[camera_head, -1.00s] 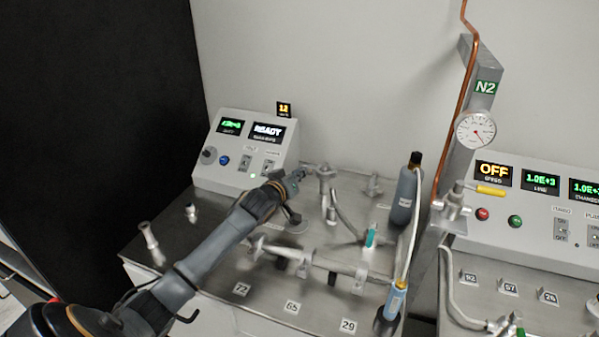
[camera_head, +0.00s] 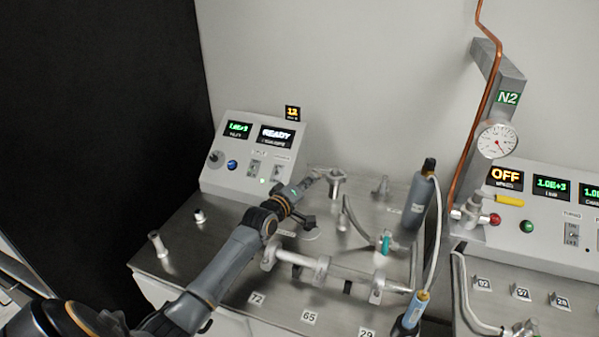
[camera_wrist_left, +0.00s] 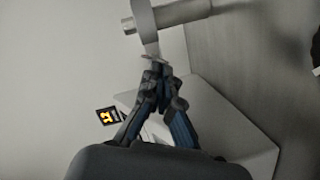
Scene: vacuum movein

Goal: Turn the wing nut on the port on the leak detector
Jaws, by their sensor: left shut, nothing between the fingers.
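The leak detector's sloped grey console (camera_head: 215,181) shows a lit READY display and stands at the back left of a metal worktop. A metal port (camera_head: 337,186) rises from the worktop to the right of the console. My left gripper (camera_head: 314,180) is just left of this port, its fingers drawn together. In the left wrist view the fingertips of the left gripper (camera_wrist_left: 158,76) meet at a thin light metal piece (camera_wrist_left: 148,52), likely the wing nut, below a metal tube (camera_wrist_left: 180,14). Whether they touch it is unclear. My right gripper is out of view.
A second console (camera_head: 545,232) reading OFF is farther right. Two short stubs stand at left.

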